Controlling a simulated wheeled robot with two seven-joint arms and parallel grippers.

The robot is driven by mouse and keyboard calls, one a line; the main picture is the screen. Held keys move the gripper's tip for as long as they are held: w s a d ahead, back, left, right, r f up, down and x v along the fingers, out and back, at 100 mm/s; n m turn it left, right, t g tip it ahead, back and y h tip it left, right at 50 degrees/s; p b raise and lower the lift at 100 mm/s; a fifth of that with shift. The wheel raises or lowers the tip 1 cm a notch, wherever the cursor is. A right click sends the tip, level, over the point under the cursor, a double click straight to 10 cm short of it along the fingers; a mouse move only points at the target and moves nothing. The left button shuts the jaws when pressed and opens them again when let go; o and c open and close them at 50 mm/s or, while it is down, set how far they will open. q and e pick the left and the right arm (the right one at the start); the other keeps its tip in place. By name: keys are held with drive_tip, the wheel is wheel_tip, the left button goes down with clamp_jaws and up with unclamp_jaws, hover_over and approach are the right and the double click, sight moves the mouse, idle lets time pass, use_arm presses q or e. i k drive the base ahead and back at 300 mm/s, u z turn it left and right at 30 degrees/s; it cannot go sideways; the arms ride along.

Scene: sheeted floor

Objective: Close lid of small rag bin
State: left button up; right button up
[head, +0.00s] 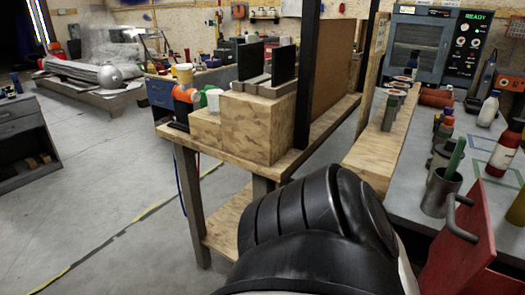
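A red panel with a grey bar handle (468,239) stands tilted at the lower right, beside the grey workbench. It looks like a raised lid, but I cannot tell for sure that it belongs to the small rag bin. Its lower part is cut off by the picture edge, and no bin body shows clearly. A black ribbed link of my own arm fills the bottom middle, just left of the red panel. Neither of my grippers is in view.
The grey workbench (408,198) on the right holds a metal cup (440,192), a dark red bottle (482,134) and several other bottles. A wooden table (233,175) with wooden blocks stands in the middle. Open concrete floor (90,190) lies to the left.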

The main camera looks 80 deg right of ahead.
sight(464, 248)
drive_tip(key=i, duration=0.4)
drive_tip(key=z, duration=3.9)
